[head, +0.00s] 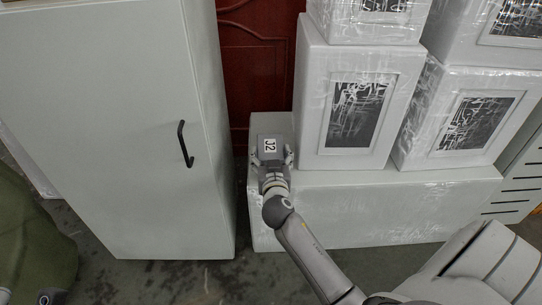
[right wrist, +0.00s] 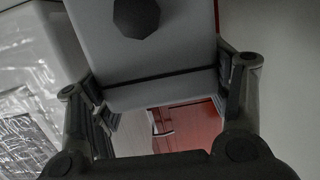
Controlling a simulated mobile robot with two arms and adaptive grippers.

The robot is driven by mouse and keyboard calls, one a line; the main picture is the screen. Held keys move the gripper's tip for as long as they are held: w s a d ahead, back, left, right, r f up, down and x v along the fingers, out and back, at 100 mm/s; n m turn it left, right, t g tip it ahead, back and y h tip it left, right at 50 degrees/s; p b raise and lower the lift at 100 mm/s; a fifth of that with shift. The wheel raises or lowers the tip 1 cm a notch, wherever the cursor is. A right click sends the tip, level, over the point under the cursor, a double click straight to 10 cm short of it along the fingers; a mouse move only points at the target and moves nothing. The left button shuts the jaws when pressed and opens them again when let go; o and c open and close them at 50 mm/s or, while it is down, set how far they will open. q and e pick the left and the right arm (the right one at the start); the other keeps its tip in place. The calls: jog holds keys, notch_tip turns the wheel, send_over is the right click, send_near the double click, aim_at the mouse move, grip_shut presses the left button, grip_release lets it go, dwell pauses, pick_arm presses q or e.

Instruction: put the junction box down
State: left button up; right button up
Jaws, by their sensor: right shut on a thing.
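The junction box (head: 270,147) is a small grey box with a white "J2" label on its upper side. In the head view it is over the left end of a long, low white block, left of a wrapped box. I cannot tell whether it touches the block. My right gripper (head: 272,159) is shut on it, one finger on each side. In the right wrist view the junction box (right wrist: 160,55) fills the space between the fingers, with a dark round knob on its near face.
The low white block (head: 390,212) bears tall plastic-wrapped boxes (head: 311,112) with dark panels. A pale cabinet (head: 120,120) with a black handle stands to the left. A dark red door (head: 255,70) is behind. Bare block top shows just around the junction box.

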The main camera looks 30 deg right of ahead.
jog(key=o, duration=0.9)
jog(key=shift+f, duration=0.15)
jog(key=o, duration=0.5)
jog(key=shift+c, duration=0.2)
